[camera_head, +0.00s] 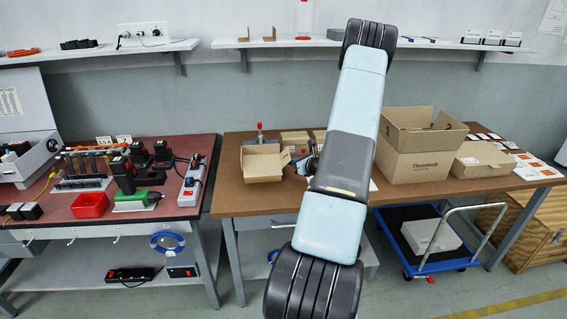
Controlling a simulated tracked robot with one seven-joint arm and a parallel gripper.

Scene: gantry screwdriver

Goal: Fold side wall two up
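A large cardboard box (418,166) with a printed name stands open on the brown table, right of my arm. Its upper flaps stand up, and a small dark mark like a 2 shows on the right one. A small open carton (262,166) lies on the table left of my arm, with a flap leaning outward at its front. My arm crosses the middle of the view. A dark part beside it, near the small carton, may be my gripper (304,162); its fingers cannot be made out.
A lower closed-looking carton (482,162) sits right of the large box, with cards beyond it. A blue trolley (440,262) stands under the table. The red bench (150,205) at left carries tools and a red bin (90,205). Wall shelves run above.

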